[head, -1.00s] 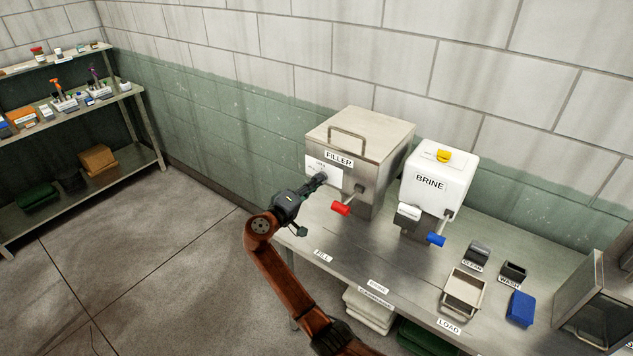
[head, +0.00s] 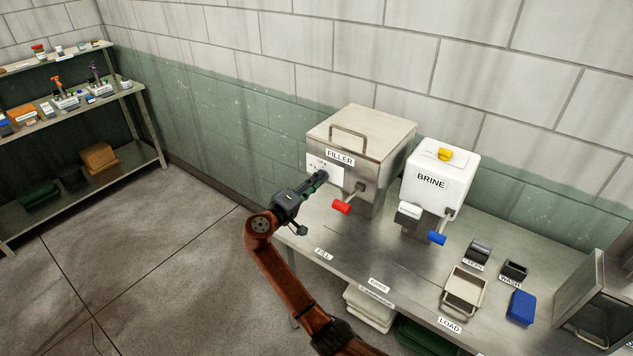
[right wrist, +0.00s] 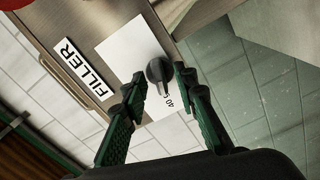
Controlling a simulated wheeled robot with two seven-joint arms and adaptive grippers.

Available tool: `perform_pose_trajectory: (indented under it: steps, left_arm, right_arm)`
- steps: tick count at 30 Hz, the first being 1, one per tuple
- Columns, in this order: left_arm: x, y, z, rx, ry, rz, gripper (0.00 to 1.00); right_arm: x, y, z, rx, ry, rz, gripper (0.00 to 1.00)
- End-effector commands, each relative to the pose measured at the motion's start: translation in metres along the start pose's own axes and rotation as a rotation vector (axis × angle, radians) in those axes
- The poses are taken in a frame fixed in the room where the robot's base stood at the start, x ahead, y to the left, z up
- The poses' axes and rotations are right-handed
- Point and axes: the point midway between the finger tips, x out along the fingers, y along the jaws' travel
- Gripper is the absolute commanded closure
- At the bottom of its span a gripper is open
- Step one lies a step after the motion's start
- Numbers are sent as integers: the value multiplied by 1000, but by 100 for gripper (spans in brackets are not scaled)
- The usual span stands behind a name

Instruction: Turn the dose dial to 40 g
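The dose dial (right wrist: 158,72) is a dark round knob with a pointer, on a white scale plate (head: 335,170) on the filler's front (head: 371,157). In the right wrist view a "40" mark (right wrist: 169,100) shows below the knob, close to its pointer end. My right gripper (right wrist: 159,77) has its fingertips on either side of the knob, with a visible gap on each side. In the head view my right gripper (head: 318,181) covers the knob. My left gripper is not in view.
The filler's red-handled lever (head: 342,207) is close to the right of my gripper. The white brine unit (head: 437,181), with a blue handle (head: 437,239), stands further right. Trays and a blue block (head: 521,308) are on the table's right part. The table's front left is clear.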

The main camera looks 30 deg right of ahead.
Motion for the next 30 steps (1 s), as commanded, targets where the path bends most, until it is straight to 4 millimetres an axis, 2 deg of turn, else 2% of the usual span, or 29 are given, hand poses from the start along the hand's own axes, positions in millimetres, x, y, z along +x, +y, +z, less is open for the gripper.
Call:
perform_pose_trajectory:
  steps: [5, 12, 18, 22, 30]
  left_arm:
    - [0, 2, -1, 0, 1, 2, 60]
    - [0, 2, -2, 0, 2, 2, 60]
    - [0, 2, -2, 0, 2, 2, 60]
    - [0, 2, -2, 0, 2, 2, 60]
    - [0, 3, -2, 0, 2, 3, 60]
  right_arm:
    - [-27, -1, -1, 1, 3, -2, 73]
    - [-77, -1, -1, 0, 3, -3, 73]
    - [-107, -1, -1, -1, 2, -2, 73]
    - [-115, 0, 0, -1, 0, 0, 73]
    - [-117, 0, 0, -1, 1, 0, 73]
